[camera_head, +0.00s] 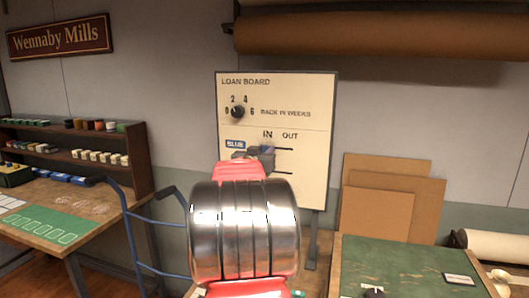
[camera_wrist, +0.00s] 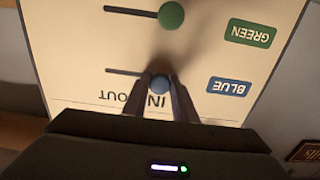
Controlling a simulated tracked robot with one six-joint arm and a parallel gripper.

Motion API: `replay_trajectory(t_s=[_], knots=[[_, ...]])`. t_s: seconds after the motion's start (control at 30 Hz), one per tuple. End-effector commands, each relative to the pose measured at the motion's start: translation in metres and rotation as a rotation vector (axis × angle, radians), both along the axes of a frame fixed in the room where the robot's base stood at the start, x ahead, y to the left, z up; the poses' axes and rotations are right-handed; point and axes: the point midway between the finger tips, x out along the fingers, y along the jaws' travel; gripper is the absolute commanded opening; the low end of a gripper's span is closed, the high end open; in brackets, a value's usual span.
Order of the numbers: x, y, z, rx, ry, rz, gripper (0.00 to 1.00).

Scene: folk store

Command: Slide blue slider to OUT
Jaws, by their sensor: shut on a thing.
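The loan board (camera_head: 316,115) is a cream upright panel with IN and OUT headings. The blue slider (camera_wrist: 160,84) is a small round blue knob on the row labelled BLUE, close to the IN heading. Its slot runs from it towards the OUT side, which is to the left in the upside-down wrist view. My gripper (camera_wrist: 160,90) is shut on the blue slider, with a finger on each side. In the head view my arm and gripper (camera_head: 262,153) cover most of this row, and only a bit of blue shows.
A green knob (camera_wrist: 171,15) sits on the neighbouring row, by the GREEN label (camera_wrist: 249,31). A black dial (camera_head: 238,112) is higher on the board. Brown panels (camera_head: 376,216) lean to the right. A blue-framed hand truck (camera_head: 143,226) stands to the left.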

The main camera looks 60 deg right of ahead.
Motion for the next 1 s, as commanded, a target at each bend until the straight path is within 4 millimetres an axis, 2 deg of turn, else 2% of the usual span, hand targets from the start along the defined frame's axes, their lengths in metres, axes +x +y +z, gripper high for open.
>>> replay_trajectory(t_s=[1.0], knots=[[-0.043, -0.007, 0.001, -0.001, 0.000, -0.002, 0.16]])
